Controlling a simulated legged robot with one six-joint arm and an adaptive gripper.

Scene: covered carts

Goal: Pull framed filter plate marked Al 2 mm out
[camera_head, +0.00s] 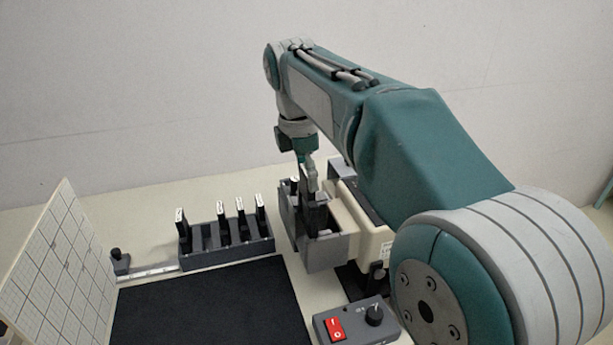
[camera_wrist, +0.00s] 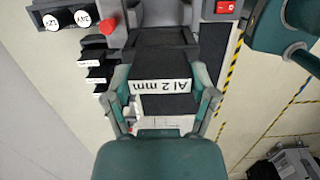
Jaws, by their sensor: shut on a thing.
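The framed filter plate marked Al 2 mm shows in the wrist view as a dark block with a white label (camera_wrist: 160,86), its lettering upside down. My gripper (camera_wrist: 162,94) is shut on it, one finger at each end of the label. In the head view my gripper (camera_head: 311,182) points down over the grey slotted holder (camera_head: 322,256). A dark plate (camera_head: 314,214) stands below the fingers at the holder. Its lower part is hidden, so I cannot tell how deep it sits.
A grey rack (camera_head: 228,253) with several white-topped dark plates stands left of the holder. A beige housing (camera_head: 362,222) adjoins the holder on the right. A black mat (camera_head: 210,308) lies in front, beside a control box with a red switch (camera_head: 335,329). A grid board (camera_head: 62,262) leans at left.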

